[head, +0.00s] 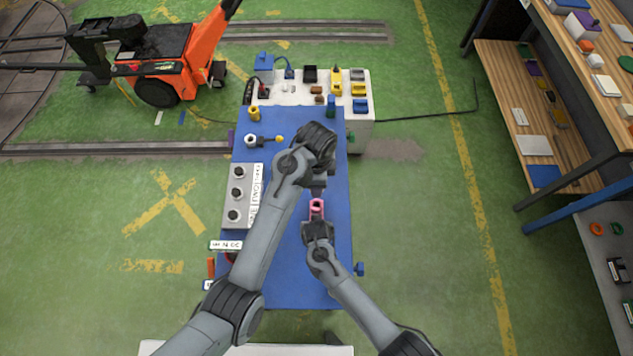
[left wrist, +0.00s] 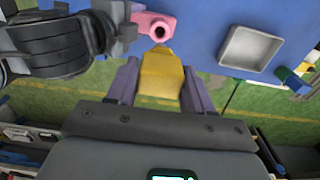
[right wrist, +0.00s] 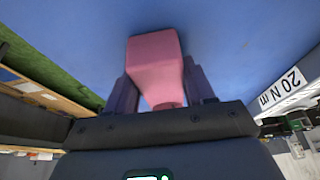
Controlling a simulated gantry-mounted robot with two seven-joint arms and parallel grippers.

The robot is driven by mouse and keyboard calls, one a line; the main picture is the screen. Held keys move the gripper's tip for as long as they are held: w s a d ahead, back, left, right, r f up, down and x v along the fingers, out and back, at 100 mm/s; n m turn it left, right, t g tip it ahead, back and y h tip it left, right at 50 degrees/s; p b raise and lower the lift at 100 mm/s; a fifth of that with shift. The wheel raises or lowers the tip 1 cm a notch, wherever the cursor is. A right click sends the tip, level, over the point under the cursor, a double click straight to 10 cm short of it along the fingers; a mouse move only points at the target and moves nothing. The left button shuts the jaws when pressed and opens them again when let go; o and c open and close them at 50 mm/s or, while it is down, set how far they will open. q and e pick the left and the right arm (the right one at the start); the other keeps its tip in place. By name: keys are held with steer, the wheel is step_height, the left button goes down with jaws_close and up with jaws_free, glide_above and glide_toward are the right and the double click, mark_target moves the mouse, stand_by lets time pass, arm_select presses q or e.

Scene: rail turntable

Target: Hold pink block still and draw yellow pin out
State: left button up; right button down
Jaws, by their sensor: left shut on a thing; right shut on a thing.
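The pink block (head: 317,206) is near the right side of the blue table (head: 285,270). My right gripper (right wrist: 162,88) is shut on the pink block (right wrist: 155,62), with a finger on each side. My left gripper (left wrist: 160,90) is shut on the yellow pin (left wrist: 162,75), just beyond the block in the head view. In the left wrist view the pink block (left wrist: 153,24) shows a dark round hole facing the pin. The pin's narrow tip is close to the hole's lower edge; I cannot tell whether they touch. My left wrist hides the pin in the head view.
A grey square tray (left wrist: 250,48) lies beside the pin on the blue surface. A white bench (head: 350,113) with small parts is behind. The table's front part is clear.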

steer(key=shift+c, duration=1.6)
jaws_free()
steer(key=v, duration=1.2)
steer(key=shift+f, duration=0.15)
